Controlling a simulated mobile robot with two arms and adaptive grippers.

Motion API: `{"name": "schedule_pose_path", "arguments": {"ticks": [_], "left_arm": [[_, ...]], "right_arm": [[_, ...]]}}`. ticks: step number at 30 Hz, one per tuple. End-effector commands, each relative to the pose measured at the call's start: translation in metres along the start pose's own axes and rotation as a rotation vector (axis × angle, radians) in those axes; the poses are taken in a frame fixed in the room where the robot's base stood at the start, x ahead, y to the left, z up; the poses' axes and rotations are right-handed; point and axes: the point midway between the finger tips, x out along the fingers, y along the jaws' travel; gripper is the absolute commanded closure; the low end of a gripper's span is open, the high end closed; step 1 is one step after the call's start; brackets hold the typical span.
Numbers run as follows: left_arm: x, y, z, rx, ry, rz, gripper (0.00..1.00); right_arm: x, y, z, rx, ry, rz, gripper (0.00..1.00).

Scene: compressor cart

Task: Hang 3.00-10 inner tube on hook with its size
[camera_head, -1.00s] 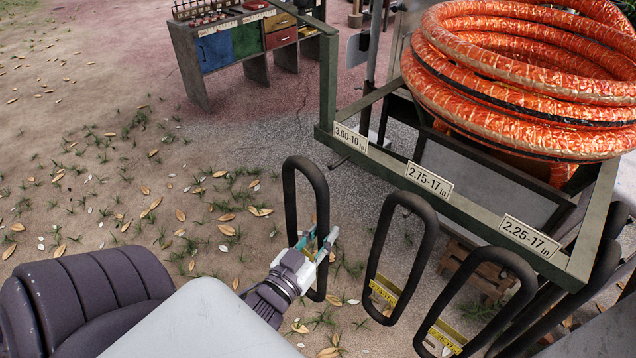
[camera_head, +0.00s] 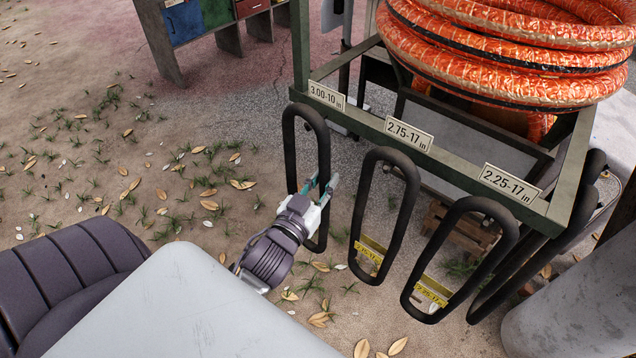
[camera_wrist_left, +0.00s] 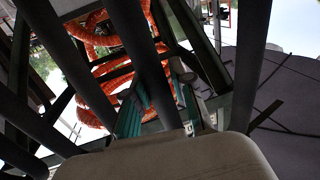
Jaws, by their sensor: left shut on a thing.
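A black inner tube (camera_head: 289,150), a long narrow loop, hangs upright in the head view. My left gripper (camera_head: 321,190) is shut on its lower part. Its top is just below and left of the 3.00-10 sign (camera_head: 327,96) on the green frame. I cannot make out a hook there or tell whether the tube rests on one. No size tag shows on this tube. The left wrist view shows the teal fingers (camera_wrist_left: 160,108) at a dark tube section. My right gripper is not in view.
Two tubes with yellow tags hang to the right, near the 2.75-17 sign (camera_head: 408,134) and the 2.25-17 sign (camera_head: 510,184). Orange hose coils (camera_head: 510,50) lie above the green frame (camera_head: 450,165). Leafy ground on the left is open.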

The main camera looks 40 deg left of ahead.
Motion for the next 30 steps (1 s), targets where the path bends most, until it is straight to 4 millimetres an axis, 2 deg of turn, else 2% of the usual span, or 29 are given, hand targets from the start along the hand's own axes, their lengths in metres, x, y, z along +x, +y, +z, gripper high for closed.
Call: {"name": "schedule_pose_path", "arguments": {"ticks": [9, 15, 30], "left_arm": [[0.019, 0.004, 0.001, 0.002, 0.004, 0.000, 1.00], [0.026, 0.005, 0.012, 0.001, 0.002, -0.001, 1.00], [0.032, 0.006, 0.026, 0.001, 0.003, 0.000, 1.00]], "right_arm": [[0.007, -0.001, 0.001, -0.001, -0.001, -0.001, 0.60], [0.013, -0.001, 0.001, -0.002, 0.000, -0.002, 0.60], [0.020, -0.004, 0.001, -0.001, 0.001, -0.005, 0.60]]}}
